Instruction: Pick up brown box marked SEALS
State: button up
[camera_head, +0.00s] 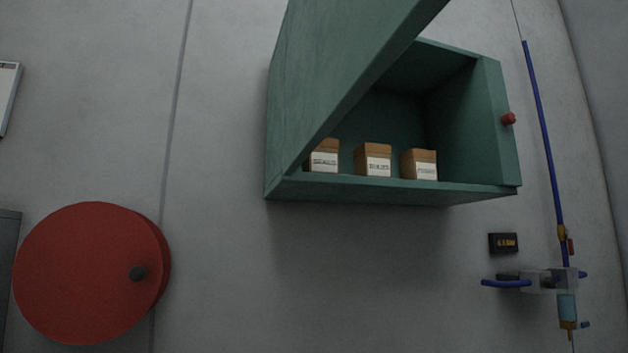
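Three small brown boxes with white labels stand in a row on the floor of an open green wall cabinet (400,192). The left box (325,155) is partly covered by the cabinet's open door (335,80). The middle box (373,160) and the right box (420,165) show their whole fronts. The label print is too small and blurred to tell which one reads SEALS. My gripper is not in view.
The green door hangs open across the cabinet's left side. A red knob (508,119) sticks out at the right. A red round cover (85,273) is at lower left. Blue pipe and valve fittings (545,281) and a small display (503,243) are at lower right.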

aim_at(324, 158)
jog(key=i+l+u, duration=0.15)
jog(key=u, duration=0.75)
jog(key=i+l+u, duration=0.25)
jog(key=l, duration=0.2)
jog(key=l+u, duration=0.2)
jog(key=l, duration=0.25)
jog(key=l+u, duration=0.25)
jog(key=l, duration=0.25)
jog(key=i, duration=0.05)
